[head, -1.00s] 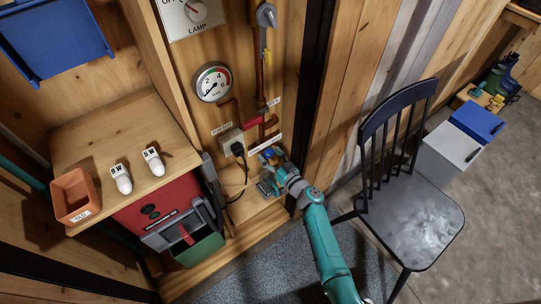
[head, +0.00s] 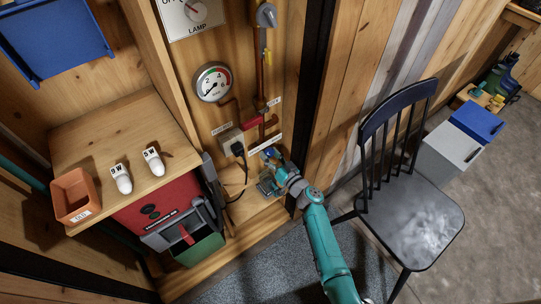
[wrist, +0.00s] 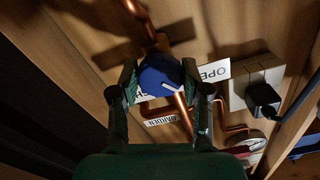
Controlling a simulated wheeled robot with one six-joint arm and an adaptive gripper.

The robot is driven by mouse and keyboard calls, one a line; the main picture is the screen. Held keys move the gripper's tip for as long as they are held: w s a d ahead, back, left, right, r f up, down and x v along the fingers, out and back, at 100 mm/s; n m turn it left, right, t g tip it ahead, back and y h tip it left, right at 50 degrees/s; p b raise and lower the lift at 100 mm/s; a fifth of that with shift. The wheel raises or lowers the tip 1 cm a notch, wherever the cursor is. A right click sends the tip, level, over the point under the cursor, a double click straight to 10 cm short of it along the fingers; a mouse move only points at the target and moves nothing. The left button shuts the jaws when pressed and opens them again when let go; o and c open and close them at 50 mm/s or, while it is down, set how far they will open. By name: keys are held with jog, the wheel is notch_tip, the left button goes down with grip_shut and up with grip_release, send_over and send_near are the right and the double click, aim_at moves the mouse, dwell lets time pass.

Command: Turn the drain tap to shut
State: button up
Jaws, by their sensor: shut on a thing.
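The drain tap is a round blue knob (wrist: 160,76) with a white pointer line, on a copper pipe. In the wrist view the line points to the lower right. The OPEN label (wrist: 214,72) is right of the knob, and another label at its lower left is mostly hidden by the knob and a finger. My gripper (wrist: 163,84) is shut on the knob, one finger on each side. In the head view my gripper (head: 271,164) is low at the wall panel, with a bit of the blue knob (head: 270,153) showing.
A socket with a black plug (head: 237,148) and its cable is left of my gripper. A pressure gauge (head: 213,82) and copper pipes are above. A dark post (head: 312,95) stands close on the right, then a black chair (head: 412,213). A red machine (head: 165,212) is at left.

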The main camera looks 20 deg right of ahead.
jog(key=m, duration=0.9)
jog(key=shift+r+m, duration=0.1)
jog(key=shift+m, duration=0.3)
jog(key=m, duration=0.4)
jog(key=shift+m, duration=0.3)
jog(key=m, duration=0.4)
jog(key=shift+m, duration=0.4)
jog(key=o, duration=1.1)
jog(key=shift+o, duration=0.2)
jog(key=shift+s, duration=0.1)
jog(key=v, duration=1.1)
jog(key=shift+s, duration=0.35)
